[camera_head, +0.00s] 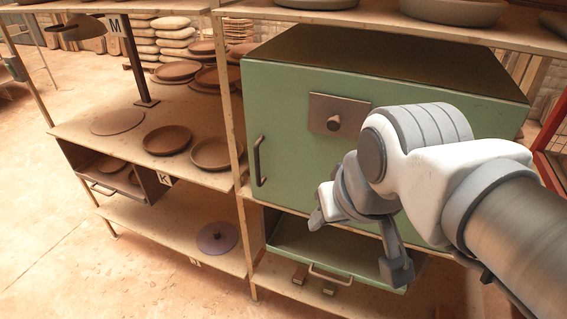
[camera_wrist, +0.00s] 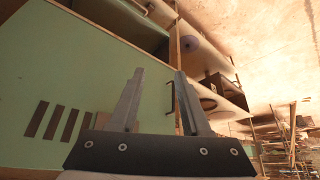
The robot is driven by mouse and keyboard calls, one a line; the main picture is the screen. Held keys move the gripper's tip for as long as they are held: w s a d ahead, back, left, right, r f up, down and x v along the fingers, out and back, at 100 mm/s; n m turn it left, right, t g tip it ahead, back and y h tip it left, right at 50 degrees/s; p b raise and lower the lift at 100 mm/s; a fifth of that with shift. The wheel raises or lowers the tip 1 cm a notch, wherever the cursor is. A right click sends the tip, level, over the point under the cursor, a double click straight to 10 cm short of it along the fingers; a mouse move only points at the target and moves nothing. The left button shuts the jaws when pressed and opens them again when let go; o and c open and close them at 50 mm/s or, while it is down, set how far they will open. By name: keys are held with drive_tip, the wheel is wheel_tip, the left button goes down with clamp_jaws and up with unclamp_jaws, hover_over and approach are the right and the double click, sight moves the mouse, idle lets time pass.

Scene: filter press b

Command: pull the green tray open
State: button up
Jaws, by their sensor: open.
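The green tray (camera_head: 375,281) sits low under the green cabinet in the head view, with its hollow inside partly showing. A pale bar handle (camera_head: 330,275) is on its front. My gripper (camera_head: 356,247) is open and empty, in front of the cabinet and overlapping the tray in the picture. It appears apart from the tray handle. In the wrist view my two fingers (camera_wrist: 160,72) are spread with nothing between them. The tray (camera_wrist: 128,18) shows beyond them at the top. My arm hides the tray's right part in the head view.
The green cabinet (camera_head: 285,105) has a dark door handle (camera_head: 260,161) and a knob plate (camera_head: 338,114). Wooden shelves (camera_head: 95,133) with clay plates stand to the left. A purple lid (camera_head: 217,238) lies on the low shelf. The floor at the left is clear.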

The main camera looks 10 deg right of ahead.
drive_tip(key=w+d+f+n+g+h+b, duration=0.1)
drive_tip(key=w+d+f+n+b, duration=0.1)
drive_tip(key=w+f+b, duration=0.3)
drive_tip(key=w+d+f+n+g+b, duration=0.1)
drive_tip(key=d+f+n+b, duration=0.1)
drive_tip(key=f, duration=0.5)
drive_tip(key=w+d+f+n+h+b, duration=0.1)
drive_tip(key=w+d+f+n+b, duration=0.1)
drive_tip(key=w+f+b, duration=0.35)
drive_tip(key=n+g+b, duration=0.2)
drive_tip(key=n+b, duration=0.3)
drive_tip(key=b, duration=0.1)
approach(329, 278)
drive_tip(key=shift+y, duration=0.4)
drive_tip(key=f+b, duration=0.2)
drive_tip(key=d+f+b, duration=0.1)
drive_tip(key=f+b, duration=0.1)
drive_tip(key=f, duration=0.1)
drive_tip(key=w+f+b, duration=0.1)
drive_tip(key=f+b, duration=0.1)
drive_tip(key=shift+d+f+b, duration=0.25)
drive_tip(key=shift+f+b, duration=0.15)
drive_tip(key=shift+s, duration=0.1)
clamp_jaws()
